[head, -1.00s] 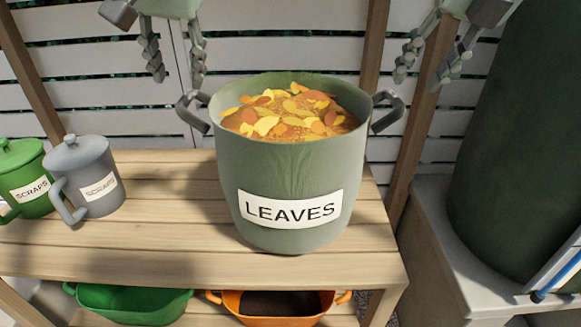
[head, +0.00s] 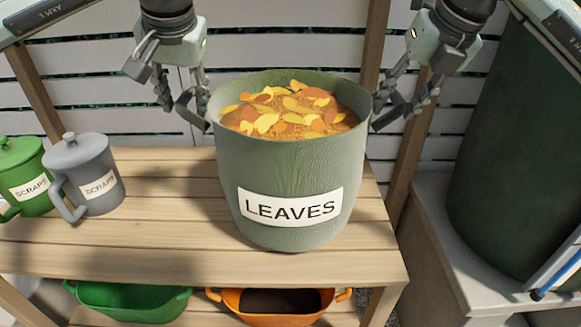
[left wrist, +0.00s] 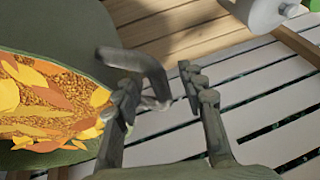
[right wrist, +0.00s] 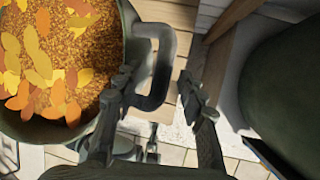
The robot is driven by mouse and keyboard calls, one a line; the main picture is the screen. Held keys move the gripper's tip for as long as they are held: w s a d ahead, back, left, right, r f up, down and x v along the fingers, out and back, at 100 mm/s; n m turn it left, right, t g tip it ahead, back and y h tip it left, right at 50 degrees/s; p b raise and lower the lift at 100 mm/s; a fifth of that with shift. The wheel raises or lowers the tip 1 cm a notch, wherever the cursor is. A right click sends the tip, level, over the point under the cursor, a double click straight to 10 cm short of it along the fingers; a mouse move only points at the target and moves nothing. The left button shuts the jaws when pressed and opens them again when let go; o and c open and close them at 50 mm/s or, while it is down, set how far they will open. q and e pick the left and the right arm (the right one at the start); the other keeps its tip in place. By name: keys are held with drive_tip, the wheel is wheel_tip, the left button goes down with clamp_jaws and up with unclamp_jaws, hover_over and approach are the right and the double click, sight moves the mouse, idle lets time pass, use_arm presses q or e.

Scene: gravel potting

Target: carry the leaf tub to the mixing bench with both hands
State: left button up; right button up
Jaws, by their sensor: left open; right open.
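The leaf tub (head: 285,175) is a green pot labelled LEAVES, filled with yellow and orange leaves, upright on the wooden shelf. It has a grey handle on each side. My left gripper (head: 182,102) is open at the tub's left handle (head: 190,108). In the left wrist view the handle (left wrist: 148,70) reaches between the open fingers (left wrist: 165,95). My right gripper (head: 403,98) is open at the right handle (head: 388,105). In the right wrist view that handle (right wrist: 165,70) lies between the open fingers (right wrist: 158,90). Neither gripper is closed on its handle.
A green scraps jug (head: 25,180) and a grey scraps jug (head: 88,175) stand on the shelf (head: 150,240) to the left. Green (head: 130,300) and orange (head: 270,310) tubs sit below. A big dark green barrel (head: 520,150) stands at the right.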

use_arm(q)
clamp_jaws()
use_arm(e)
clamp_jaws()
use_arm(q)
drive_tip(key=shift+r, duration=0.15)
use_arm(e)
drive_tip(key=shift+r, duration=0.15)
